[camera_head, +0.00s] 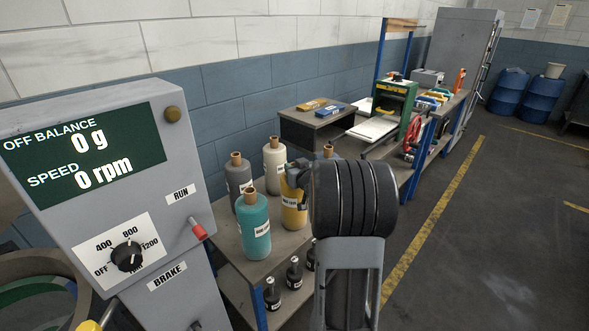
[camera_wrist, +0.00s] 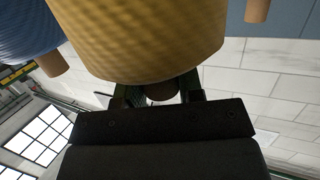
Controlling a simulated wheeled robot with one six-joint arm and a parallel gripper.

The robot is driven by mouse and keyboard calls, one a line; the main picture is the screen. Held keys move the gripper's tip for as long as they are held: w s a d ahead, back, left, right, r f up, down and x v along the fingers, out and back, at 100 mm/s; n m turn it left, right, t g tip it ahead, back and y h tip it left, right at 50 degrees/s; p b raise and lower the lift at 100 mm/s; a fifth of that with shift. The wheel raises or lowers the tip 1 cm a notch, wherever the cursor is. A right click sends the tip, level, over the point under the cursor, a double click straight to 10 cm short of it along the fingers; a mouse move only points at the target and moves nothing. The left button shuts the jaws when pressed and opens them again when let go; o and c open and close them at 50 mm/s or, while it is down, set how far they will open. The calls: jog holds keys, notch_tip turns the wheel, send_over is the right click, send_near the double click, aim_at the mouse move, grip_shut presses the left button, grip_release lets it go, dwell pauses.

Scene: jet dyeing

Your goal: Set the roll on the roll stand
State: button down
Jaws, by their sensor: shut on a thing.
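A yellow roll (camera_head: 293,207) with a white label is upright at the rack's right side, partly hidden by my arm. My gripper (camera_head: 297,168) is at its top. In the wrist view, my gripper (camera_wrist: 160,93) is shut on the brown core at the end of the yellow roll (camera_wrist: 140,40). I cannot tell whether the roll rests on the shelf or hangs just above it. A teal roll (camera_head: 254,228), a grey roll (camera_head: 237,178) and a cream roll (camera_head: 274,165) stand beside it. I cannot pick out a separate roll stand.
A control panel (camera_head: 120,170) reading 0 g and 0 rpm fills the left. Small dark bottles (camera_head: 272,294) stand on the rack's lower shelf (camera_head: 240,285). A cluttered workbench (camera_head: 400,165) stands behind. The floor (camera_head: 480,230) on the right is mostly clear.

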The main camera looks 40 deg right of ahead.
jog(key=shift+f, duration=0.15)
jog(key=c, duration=0.8)
grip_release()
jog(key=shift+o, duration=0.2)
jog(key=shift+r, duration=0.25)
jog(key=p+v, duration=0.1)
jog(key=v, duration=1.1)
jog(key=s+a+f+n+g+y, duration=0.1)
jog(key=s+a+g, duration=0.5)
jog(key=a, duration=0.6)
jog(key=s+a+f+n+g+y, duration=0.1)
jog(key=s+a+f+g, duration=0.3)
jog(key=a, duration=0.8)
jog(key=s+g+y, duration=0.1)
jog(key=s+g, duration=0.1)
jog(key=shift+s+a, duration=0.35)
jog(key=shift+s, duration=0.05)
